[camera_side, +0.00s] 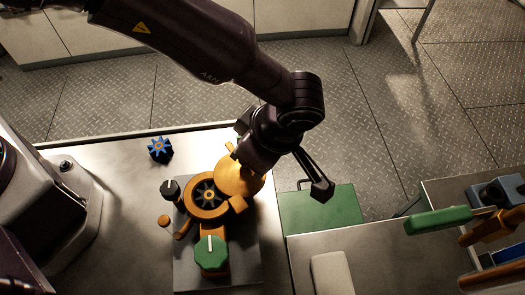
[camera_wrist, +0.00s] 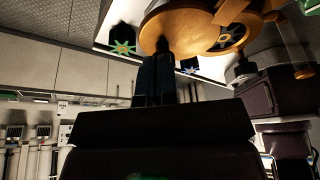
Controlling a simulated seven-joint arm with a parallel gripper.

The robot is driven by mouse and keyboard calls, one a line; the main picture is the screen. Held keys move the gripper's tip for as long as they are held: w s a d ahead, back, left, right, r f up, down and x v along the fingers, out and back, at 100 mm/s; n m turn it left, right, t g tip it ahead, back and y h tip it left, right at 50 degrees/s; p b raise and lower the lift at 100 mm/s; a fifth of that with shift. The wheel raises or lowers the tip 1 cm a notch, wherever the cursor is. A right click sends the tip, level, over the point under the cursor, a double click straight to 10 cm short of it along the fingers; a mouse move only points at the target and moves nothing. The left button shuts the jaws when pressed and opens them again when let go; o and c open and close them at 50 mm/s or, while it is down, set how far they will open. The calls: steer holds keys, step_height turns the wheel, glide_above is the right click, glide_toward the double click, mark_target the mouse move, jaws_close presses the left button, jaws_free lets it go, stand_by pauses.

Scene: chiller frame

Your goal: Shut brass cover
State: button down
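The brass cover (camera_side: 238,175) is a round golden disc standing open, tilted up at the upper right of the round brass housing (camera_side: 190,208). A dark star-shaped wheel (camera_side: 208,194) shows inside the uncovered housing. In the wrist view the cover (camera_wrist: 180,28) fills the top middle. My gripper (camera_side: 238,150) is at the cover's upper edge, its fingertips partly hidden in the side view. In the wrist view the fingers of my gripper (camera_wrist: 162,50) are together, with their tips close against the disc; I cannot tell if they touch.
A green knob (camera_side: 211,254) and a black knob (camera_side: 171,189) flank the housing on a grey base plate (camera_side: 245,270). A blue star wheel (camera_side: 160,149) lies on the table behind. A green panel (camera_side: 320,212) and a rack with a green handle (camera_side: 440,222) stand right.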

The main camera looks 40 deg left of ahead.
mark_target(216, 171)
steer(key=shift+s+a+f+n+g, duration=0.1)
steer(key=shift+s+a+n+g, duration=0.2)
steer(key=shift+a+n, duration=0.45)
steer(key=shift+s+a+n+g, duration=0.2)
steer(key=shift+a+n+g, duration=0.15)
steer(key=shift+n, duration=0.7)
steer(key=shift+s+a, duration=0.3)
steer(key=shift+a, duration=0.1)
steer(key=shift+s+a+n+g, duration=0.25)
steer(key=shift+s+a+n, duration=0.05)
steer(key=shift+n, duration=0.4)
steer(key=shift+s+a, duration=0.55)
steer(key=shift+s, duration=0.3)
steer(key=shift+s+a, duration=0.25)
steer(key=shift+a, duration=0.05)
